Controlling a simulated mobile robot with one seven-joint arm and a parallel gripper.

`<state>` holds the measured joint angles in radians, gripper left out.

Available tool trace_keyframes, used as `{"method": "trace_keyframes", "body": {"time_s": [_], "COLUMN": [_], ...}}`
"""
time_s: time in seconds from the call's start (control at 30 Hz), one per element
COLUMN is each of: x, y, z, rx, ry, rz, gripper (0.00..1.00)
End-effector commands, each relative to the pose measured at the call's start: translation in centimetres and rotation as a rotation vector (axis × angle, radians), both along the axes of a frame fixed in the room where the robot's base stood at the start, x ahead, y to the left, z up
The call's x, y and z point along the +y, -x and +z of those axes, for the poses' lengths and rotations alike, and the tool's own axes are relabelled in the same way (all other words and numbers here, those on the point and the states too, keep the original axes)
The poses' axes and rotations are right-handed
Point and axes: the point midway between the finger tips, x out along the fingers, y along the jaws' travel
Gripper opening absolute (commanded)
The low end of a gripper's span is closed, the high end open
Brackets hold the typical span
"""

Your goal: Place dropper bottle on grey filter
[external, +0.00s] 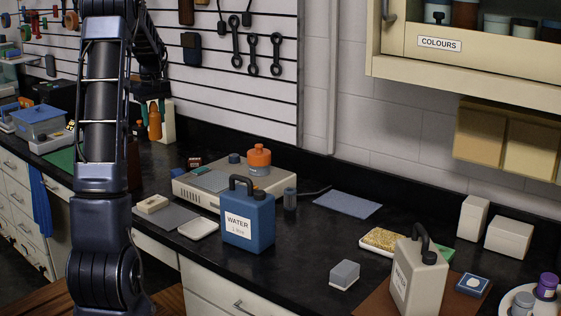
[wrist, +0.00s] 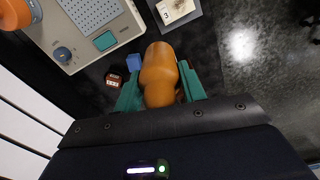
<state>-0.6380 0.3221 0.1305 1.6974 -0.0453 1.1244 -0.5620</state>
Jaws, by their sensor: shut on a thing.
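An orange bottle with a narrowed waist, likely the dropper bottle (wrist: 160,75), is held between the teal fingers of my gripper (wrist: 160,90). In the external view the bottle (external: 154,124) shows beyond my arm, left of the beige device, with my gripper (external: 153,110) around it. It looks raised above the black bench. A grey perforated plate (external: 212,181) lies on top of the beige device and may be the grey filter; it also shows at the top of the wrist view (wrist: 90,12). A flat grey sheet (external: 178,217) lies in front of the device.
The beige device (external: 225,200) carries an orange-capped jar (external: 259,158). A blue water can (external: 248,222) stands before it. A small blue block (wrist: 133,62) and red-brown box (wrist: 113,78) lie near the bottle.

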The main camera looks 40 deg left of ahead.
Motion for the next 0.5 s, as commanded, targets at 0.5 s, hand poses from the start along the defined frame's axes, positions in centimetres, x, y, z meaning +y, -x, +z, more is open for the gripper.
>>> {"method": "trace_keyframes", "body": {"time_s": [0.5], "x": [-17.1], "y": [-14.5], "z": [2.6], "rx": [-0.001], "ry": [0.0], "rz": [-0.616], "gripper": [0.16]}}
